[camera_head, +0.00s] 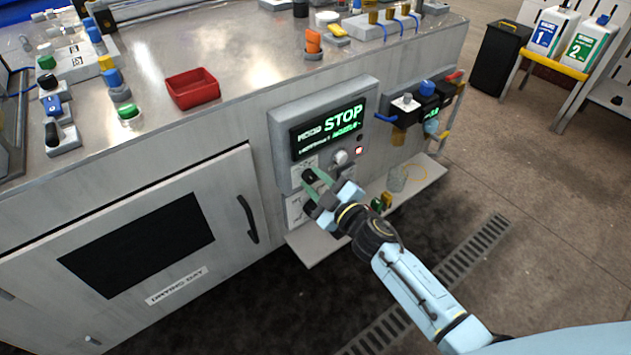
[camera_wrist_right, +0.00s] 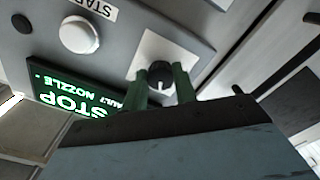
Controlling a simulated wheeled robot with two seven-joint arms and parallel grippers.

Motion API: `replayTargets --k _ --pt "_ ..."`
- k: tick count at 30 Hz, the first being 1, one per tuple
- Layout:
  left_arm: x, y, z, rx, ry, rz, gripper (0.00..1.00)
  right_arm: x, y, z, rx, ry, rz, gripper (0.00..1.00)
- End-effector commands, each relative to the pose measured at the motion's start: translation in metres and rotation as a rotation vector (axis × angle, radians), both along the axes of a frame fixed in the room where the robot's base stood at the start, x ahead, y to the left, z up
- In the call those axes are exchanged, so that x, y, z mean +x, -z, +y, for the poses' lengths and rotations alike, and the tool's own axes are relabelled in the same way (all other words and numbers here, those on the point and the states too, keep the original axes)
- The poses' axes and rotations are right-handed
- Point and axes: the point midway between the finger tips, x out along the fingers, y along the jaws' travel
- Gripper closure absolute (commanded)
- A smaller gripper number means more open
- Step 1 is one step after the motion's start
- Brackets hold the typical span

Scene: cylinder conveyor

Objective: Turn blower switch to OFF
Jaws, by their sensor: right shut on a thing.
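The control panel (camera_head: 278,128) is on the front of the metal machine, with a lit display (camera_head: 330,130) reading STOP in green. My right gripper (camera_head: 312,180) is at the lower left of this panel, its green fingers around a black rotary switch (camera_head: 308,176). In the right wrist view the fingers (camera_wrist_right: 161,84) are closed on the dark switch knob (camera_wrist_right: 153,73), which has a light pointer mark and a white plate behind it. The switch's label cannot be read. My left gripper is not in view.
A round white button (camera_head: 340,157) sits beside the switch; it also shows in the right wrist view (camera_wrist_right: 79,35). A shelf (camera_head: 314,249) juts out below the panel. A red tray (camera_head: 192,88) lies on the machine top. The dryer door (camera_head: 140,240) is at left.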

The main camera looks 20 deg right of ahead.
Motion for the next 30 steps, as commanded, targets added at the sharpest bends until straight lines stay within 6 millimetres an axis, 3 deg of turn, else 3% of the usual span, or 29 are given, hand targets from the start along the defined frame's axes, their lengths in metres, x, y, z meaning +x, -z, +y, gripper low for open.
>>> replayTargets --k 12,30 --pt "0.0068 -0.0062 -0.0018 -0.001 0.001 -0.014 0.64 0.0 0.0001 -0.0008 -0.259 0.0 -0.093 0.95" --pt "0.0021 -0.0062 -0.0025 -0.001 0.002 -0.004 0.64 -0.0001 -0.0001 -0.001 -0.339 0.0 -0.122 0.95"
